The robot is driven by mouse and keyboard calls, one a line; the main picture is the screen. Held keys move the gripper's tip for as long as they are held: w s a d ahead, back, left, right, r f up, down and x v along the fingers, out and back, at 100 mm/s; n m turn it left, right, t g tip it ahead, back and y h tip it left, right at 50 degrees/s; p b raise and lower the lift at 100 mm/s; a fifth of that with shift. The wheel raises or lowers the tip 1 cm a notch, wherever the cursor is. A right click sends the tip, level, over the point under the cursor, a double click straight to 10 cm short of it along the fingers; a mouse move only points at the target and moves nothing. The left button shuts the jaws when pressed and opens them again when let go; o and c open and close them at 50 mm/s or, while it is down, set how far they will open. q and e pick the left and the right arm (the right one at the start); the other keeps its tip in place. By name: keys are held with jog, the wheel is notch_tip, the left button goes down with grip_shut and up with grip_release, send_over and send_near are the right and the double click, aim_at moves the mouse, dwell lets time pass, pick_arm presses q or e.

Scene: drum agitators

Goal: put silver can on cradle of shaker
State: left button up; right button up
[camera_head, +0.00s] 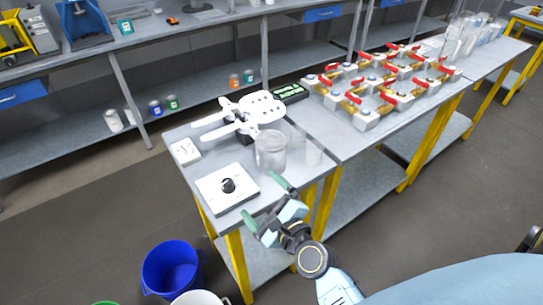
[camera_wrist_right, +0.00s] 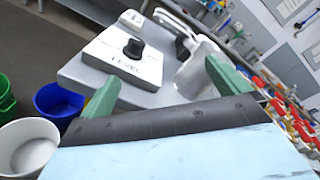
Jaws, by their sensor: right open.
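A silver can (camera_head: 271,154) stands upright on the near grey table, and it also shows in the right wrist view (camera_wrist_right: 201,66). Behind it is a white device with two long prongs and a dark base, which looks like the shaker (camera_head: 258,108). I cannot clearly make out which part is its cradle. My right gripper (camera_head: 266,203) is open and empty at the table's front edge, nearer than the can and apart from it. Its green fingers also show in the right wrist view (camera_wrist_right: 166,86), with the can beyond the right finger. My left gripper is out of view.
A white LEVEL box with a black knob (camera_head: 228,187) lies left of the can. Red-handled valves (camera_head: 355,97) fill the adjoining table. A blue bucket (camera_head: 172,268) stands on the floor, front left.

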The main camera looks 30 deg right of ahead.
aim_at(275, 158)
jog(key=w+d+m+h, duration=0.2)
jog(key=m, duration=0.2)
jog(key=w+d+m+h, duration=0.2)
jog(key=w+d+m, duration=0.1)
jog(key=m, duration=0.1)
jog(key=w+d+r+m+h+p, duration=0.1)
jog(key=w+d+m+h, duration=0.1)
jog(key=m, duration=0.3)
jog(key=shift+w+d+t+h, duration=0.3)
jog(key=shift+w+d+t, duration=0.1)
jog(key=shift+w, duration=0.1)
jog(key=shift+x, duration=3.2)
jog(key=shift+c, duration=0.4)
jog(key=c, duration=1.2)
jog(key=shift+r, duration=0.15)
jog(key=shift+c, duration=0.8)
